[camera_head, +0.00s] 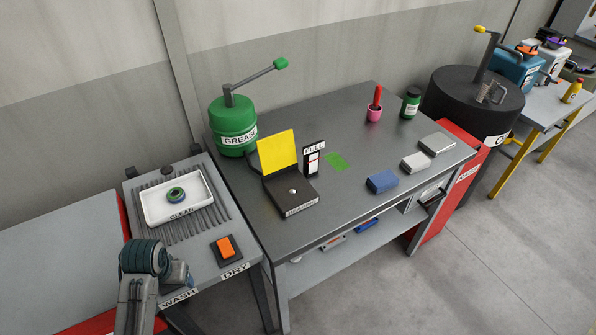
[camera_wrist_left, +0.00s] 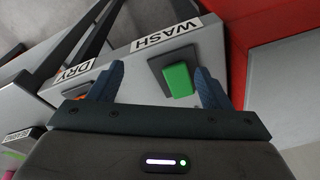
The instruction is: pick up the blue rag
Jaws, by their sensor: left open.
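The blue rag (camera_head: 382,181) looks like a folded block lying on the grey metal table (camera_head: 335,205), near its front edge. A white folded piece (camera_head: 416,161) and a grey one (camera_head: 437,144) lie in a row behind it to the right. My left gripper (camera_head: 180,274) is at the lower left over the wash station, well left of the rag. In the left wrist view my left gripper (camera_wrist_left: 157,82) is open and empty, with a green button (camera_wrist_left: 178,80) beyond the fingers. The rag is not in that view. My right gripper is not in view.
A bearing box (camera_head: 291,198) with a raised yellow lid and a green grease pump (camera_head: 234,126) stand on the table's left side. A white tray (camera_head: 180,200) and orange switch (camera_head: 226,247) are at the wash station. Table space left of the rag is clear.

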